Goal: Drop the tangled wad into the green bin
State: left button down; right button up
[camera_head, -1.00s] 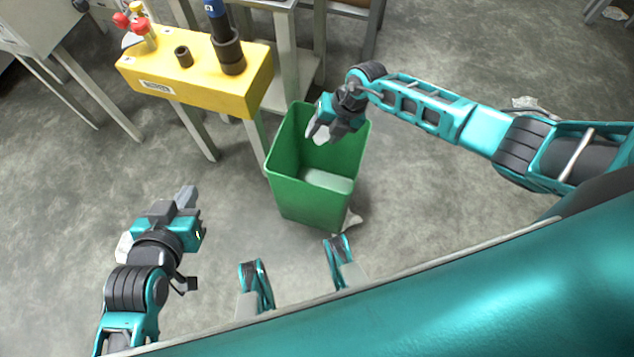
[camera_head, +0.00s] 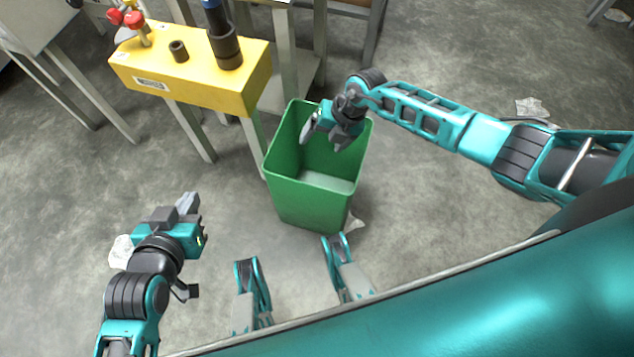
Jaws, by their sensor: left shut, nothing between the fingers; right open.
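The green bin (camera_head: 309,203) stands open on the floor in the middle of the view. My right gripper (camera_head: 323,141) is over the bin's mouth, fingers spread and pointing down, with nothing seen between them. A pale patch shows low inside the bin; I cannot tell whether it is the tangled wad or the bin's bottom. My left gripper (camera_head: 190,204) is shut and empty, well left of the bin above the floor.
A yellow box (camera_head: 205,75) on a stand is behind and left of the bin. Pale crumpled scraps lie on the floor: one beside the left gripper (camera_head: 121,251), one at the bin's front right (camera_head: 356,222), one at right (camera_head: 528,107).

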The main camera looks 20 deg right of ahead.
jog(key=p+v, duration=0.5)
jog(key=v, duration=0.8)
